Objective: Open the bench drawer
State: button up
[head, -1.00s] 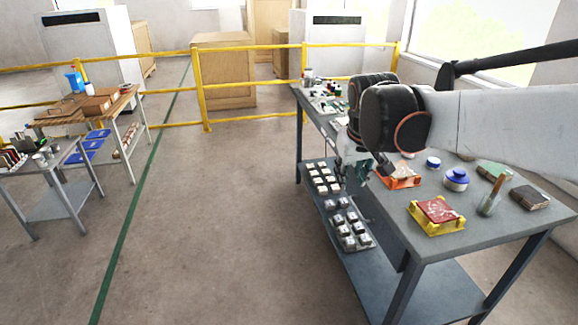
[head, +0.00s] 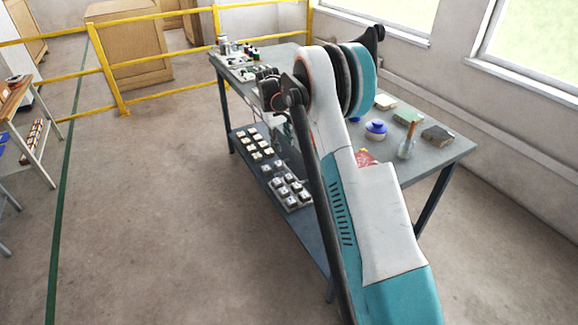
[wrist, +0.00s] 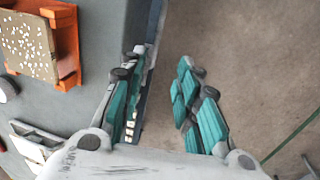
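The bench (head: 440,158) is a grey-topped table with a blue-grey frame and a lower shelf. I cannot make out its drawer or handle; my arm hides much of the bench's near side in the head view. In the wrist view my gripper (wrist: 160,66) is open, with its teal-padded fingers spread apart and nothing seen held. The left finger overlaps the edge of the bench top (wrist: 98,42), and the right finger is over the floor. In the head view the gripper is mostly hidden beside the bench's long side.
On the bench stand a blue-lidded jar (head: 376,130), a green block (head: 408,117) and a dark block (head: 437,136). An orange holder (wrist: 68,45) with a speckled tile lies near the edge. Floor (head: 150,200) left of the bench is clear.

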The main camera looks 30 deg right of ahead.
aim_at(290, 171)
jog(key=d+f+b, duration=0.1)
jog(key=f, duration=0.4)
jog(key=d+f+b, duration=0.1)
jog(key=f, duration=0.4)
jog(key=d+f+b, duration=0.1)
jog(key=f+b, duration=0.1)
jog(key=f, duration=0.3)
jog(key=shift+w+d+f, duration=0.2)
jog(key=shift+w+f, duration=0.1)
grip_shut()
